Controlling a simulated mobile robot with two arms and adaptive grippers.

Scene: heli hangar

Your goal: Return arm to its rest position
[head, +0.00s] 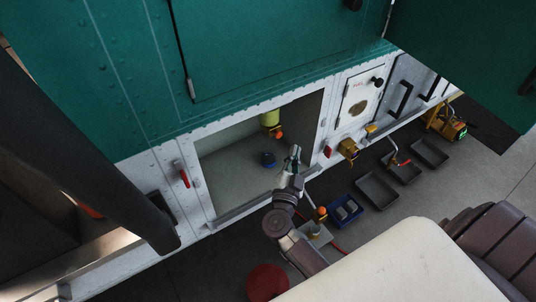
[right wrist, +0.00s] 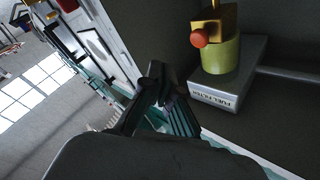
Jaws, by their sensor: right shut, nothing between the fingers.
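My right gripper (head: 294,153) is at the right side of the open compartment in the head view, in front of its opening. Its fingers are shut and empty, and they also show close together in the right wrist view (right wrist: 157,72). The right arm reaches up to the compartment from below. In the right wrist view a yellow-green filter (right wrist: 221,56) with an orange-red knob sits on a grey box labelled FUEL FILTER (right wrist: 228,88), apart from the fingers. My left gripper is not in view.
A blue tray (head: 345,211), several dark trays (head: 377,190) and a red round object (head: 267,281) are on the floor.

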